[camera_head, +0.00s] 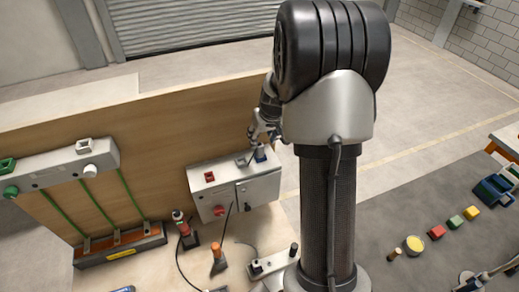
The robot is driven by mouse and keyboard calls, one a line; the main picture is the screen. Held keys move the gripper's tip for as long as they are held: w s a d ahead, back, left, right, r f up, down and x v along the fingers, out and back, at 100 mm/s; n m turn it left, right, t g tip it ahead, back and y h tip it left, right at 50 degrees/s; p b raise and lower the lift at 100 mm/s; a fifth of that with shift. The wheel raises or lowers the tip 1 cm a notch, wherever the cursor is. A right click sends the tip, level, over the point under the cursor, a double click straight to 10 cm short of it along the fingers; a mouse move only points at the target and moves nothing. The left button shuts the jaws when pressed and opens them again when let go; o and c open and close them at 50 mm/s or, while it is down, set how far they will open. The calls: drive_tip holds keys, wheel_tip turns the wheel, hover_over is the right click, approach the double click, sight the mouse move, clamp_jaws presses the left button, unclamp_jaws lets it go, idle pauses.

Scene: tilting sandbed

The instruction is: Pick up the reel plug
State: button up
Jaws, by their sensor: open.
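My gripper (257,137) is small in view, beside my large dark arm link. It is open and just above the top of a grey control box (240,189) on the wooden panel. A small dark blue plug-like piece (260,155) stands on the box top, directly below the fingers. I cannot tell whether it is the reel plug, or whether the fingers touch it. A red socket-like piece (209,177) sits left of it on the box.
A grey rail unit (60,172) with green knobs and cords is at the left. A red-topped tool (183,228), an orange-topped tool (217,254) and black cables lie in front of the box. Coloured blocks (455,223) and blue bins (494,188) are at the right.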

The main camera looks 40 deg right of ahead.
sight(261, 144)
drive_tip(key=x, duration=0.5)
drive_tip(key=shift+s+a+f+p, duration=0.25)
drive_tip(key=shift+s+f+p, duration=0.05)
drive_tip(key=shift+f, duration=0.15)
drive_tip(key=shift+w+f, duration=0.15)
drive_tip(key=shift+f, duration=0.05)
drive_tip(key=shift+c, duration=0.2)
clamp_jaws()
